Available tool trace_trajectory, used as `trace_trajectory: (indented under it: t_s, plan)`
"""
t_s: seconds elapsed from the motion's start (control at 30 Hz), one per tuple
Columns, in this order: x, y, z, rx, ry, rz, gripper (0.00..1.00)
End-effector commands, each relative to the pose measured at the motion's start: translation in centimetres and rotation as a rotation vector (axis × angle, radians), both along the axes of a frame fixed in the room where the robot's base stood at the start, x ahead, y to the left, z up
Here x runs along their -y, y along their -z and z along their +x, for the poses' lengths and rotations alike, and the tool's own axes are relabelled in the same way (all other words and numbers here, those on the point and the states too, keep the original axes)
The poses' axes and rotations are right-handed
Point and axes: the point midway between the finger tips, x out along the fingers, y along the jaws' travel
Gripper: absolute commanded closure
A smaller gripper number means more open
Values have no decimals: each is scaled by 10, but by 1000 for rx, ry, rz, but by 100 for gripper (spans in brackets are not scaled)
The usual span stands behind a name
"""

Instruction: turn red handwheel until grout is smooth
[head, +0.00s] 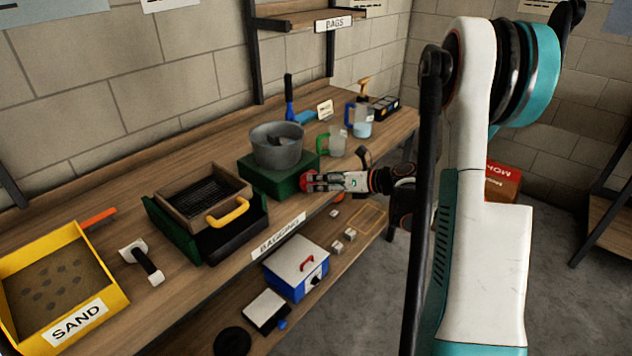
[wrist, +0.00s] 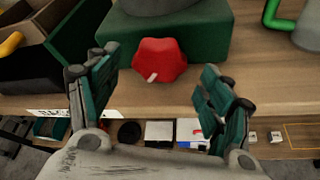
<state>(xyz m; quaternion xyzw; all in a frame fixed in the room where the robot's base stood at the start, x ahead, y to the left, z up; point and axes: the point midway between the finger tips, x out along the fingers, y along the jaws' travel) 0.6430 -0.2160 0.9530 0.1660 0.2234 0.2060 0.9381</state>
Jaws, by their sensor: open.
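The red handwheel (wrist: 160,60) sits on the front of a green mixer base (wrist: 198,32). It is lobed, with a small pale peg near its lower edge. In the head view the handwheel (head: 306,181) is partly hidden by my gripper (head: 325,182). A grey mixing bowl (head: 276,146) stands on the green base (head: 258,180) with something dark inside; I cannot tell the grout's texture. My gripper (wrist: 160,95) is open and empty in the wrist view, its fingers apart on either side below the handwheel.
Left of the mixer is a sieve box (head: 180,198) with a yellow handle, then a yellow sand tray (head: 110,268). A green-handled jug (head: 337,142) stands to the right. A lower shelf holds a blue-and-white box (head: 296,266). The wooden bench front (head: 170,290) is partly clear.

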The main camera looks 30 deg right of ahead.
Motion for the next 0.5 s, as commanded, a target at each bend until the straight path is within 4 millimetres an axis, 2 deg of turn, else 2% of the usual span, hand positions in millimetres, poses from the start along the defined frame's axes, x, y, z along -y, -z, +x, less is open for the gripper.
trace_trajectory:
  t_s: [0.1,0.3,0.5]
  plan:
    - [13,-9,-22,-1,5,1,27]
    - [30,-22,-51,0,4,1,27]
    - [38,-29,-66,0,2,1,27]
